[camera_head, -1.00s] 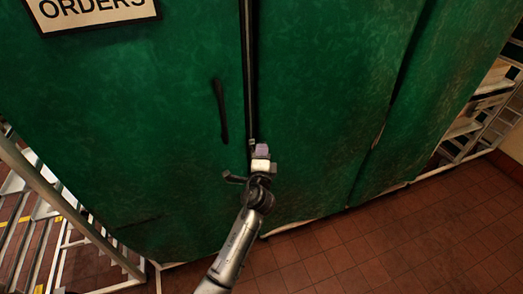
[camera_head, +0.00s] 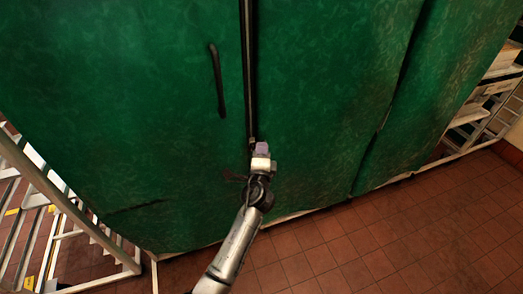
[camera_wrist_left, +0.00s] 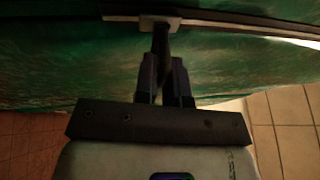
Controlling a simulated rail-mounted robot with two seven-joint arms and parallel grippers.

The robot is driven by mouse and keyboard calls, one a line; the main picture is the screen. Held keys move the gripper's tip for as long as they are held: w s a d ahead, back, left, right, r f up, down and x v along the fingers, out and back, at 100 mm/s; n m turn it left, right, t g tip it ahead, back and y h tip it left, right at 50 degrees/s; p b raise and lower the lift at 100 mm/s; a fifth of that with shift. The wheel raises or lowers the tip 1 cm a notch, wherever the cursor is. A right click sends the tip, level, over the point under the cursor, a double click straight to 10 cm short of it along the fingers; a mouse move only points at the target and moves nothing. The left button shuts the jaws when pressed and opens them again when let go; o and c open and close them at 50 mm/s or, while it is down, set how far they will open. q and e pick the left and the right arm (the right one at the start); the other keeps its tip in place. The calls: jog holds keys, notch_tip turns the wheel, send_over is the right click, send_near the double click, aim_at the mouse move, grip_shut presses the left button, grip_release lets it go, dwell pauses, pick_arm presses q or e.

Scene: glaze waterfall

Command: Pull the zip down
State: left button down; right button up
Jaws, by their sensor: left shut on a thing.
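A dark zip (camera_head: 248,60) runs straight down the front of a large green cover (camera_head: 330,90). My left gripper (camera_head: 257,146) is at the lower part of the zip, near the cover's bottom. In the left wrist view, the gripper (camera_wrist_left: 167,72) is shut on the dark zip pull (camera_wrist_left: 161,42), which hangs from a pale slider (camera_wrist_left: 150,20) on the zip line. The head view does not show the pull clearly, as the gripper hides it. My right gripper is not in view.
A dark strap or handle (camera_head: 217,80) hangs on the cover left of the zip. Metal racks stand at the lower left (camera_head: 70,215) and far right (camera_head: 490,110). The red tiled floor (camera_head: 380,235) is clear below the cover.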

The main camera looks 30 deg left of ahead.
pick_arm(q)
jog(key=c, duration=1.3)
grip_release()
jog(key=shift+o, duration=0.2)
jog(key=p+v, duration=0.2)
jog(key=v, duration=1.1)
jog(key=shift+s, duration=0.35)
jog(key=shift+d+f, duration=0.1)
jog(key=shift+d, duration=0.05)
